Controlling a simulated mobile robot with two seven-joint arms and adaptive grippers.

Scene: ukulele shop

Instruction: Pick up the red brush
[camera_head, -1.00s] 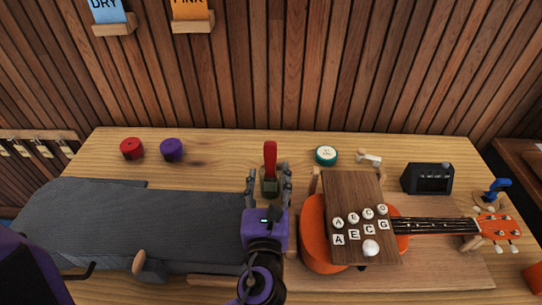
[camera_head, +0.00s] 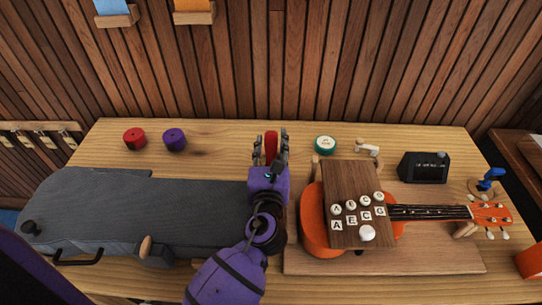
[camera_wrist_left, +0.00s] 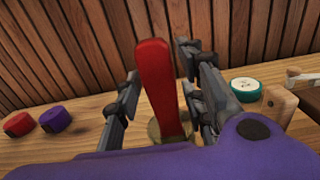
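The red brush (camera_head: 271,145) stands upright at the back of the wooden workbench, and mostly its red handle shows. In the left wrist view the red handle (camera_wrist_left: 155,82) rises between the fingers, and a pale round base shows behind its foot. My left gripper (camera_head: 270,150) is open around the handle, one finger on each side. In the left wrist view gaps show between the handle and the fingers of the gripper (camera_wrist_left: 160,88). In the head view the fingers and wrist hide the brush's lower part. My right gripper is not in view.
A red tin (camera_head: 134,138) and a purple tin (camera_head: 174,139) stand left. A green-rimmed white tin (camera_head: 325,144) stands just right of the gripper. An orange ukulele (camera_head: 318,240) under a wooden letter board (camera_head: 345,180) lies right. A grey instrument case (camera_head: 180,215) lies left.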

